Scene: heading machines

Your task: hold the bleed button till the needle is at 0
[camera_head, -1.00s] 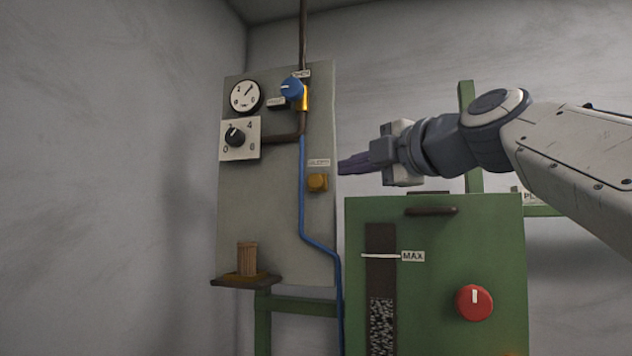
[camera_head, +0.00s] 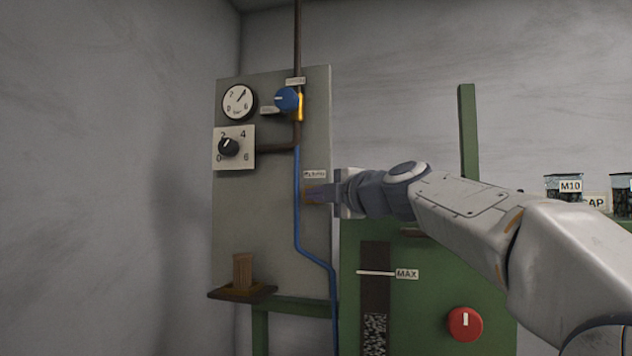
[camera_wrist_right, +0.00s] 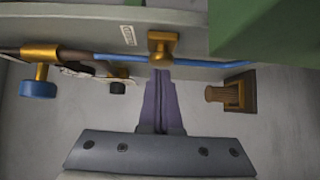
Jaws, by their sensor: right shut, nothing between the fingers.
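The bleed button (camera_wrist_right: 162,44) is a brass square block on the grey panel (camera_head: 262,210); in the head view my fingers mostly cover it. My right gripper (camera_wrist_right: 160,76) is shut and empty. Its fingertips are at the button's face in the right wrist view; I cannot tell whether they press it. In the head view the right gripper (camera_head: 318,194) reaches in from the right below the small label. The pressure gauge (camera_head: 239,102) is a white round dial at the panel's upper left. Its needle points up and right, away from 0. My left gripper is not in view.
A blue knob (camera_head: 287,99) and a black dial knob (camera_head: 229,147) sit above the button. A blue hose (camera_head: 298,200) runs down close to its left. A wooden block (camera_head: 242,270) stands on a small shelf. A green machine (camera_head: 430,290) stands below my arm.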

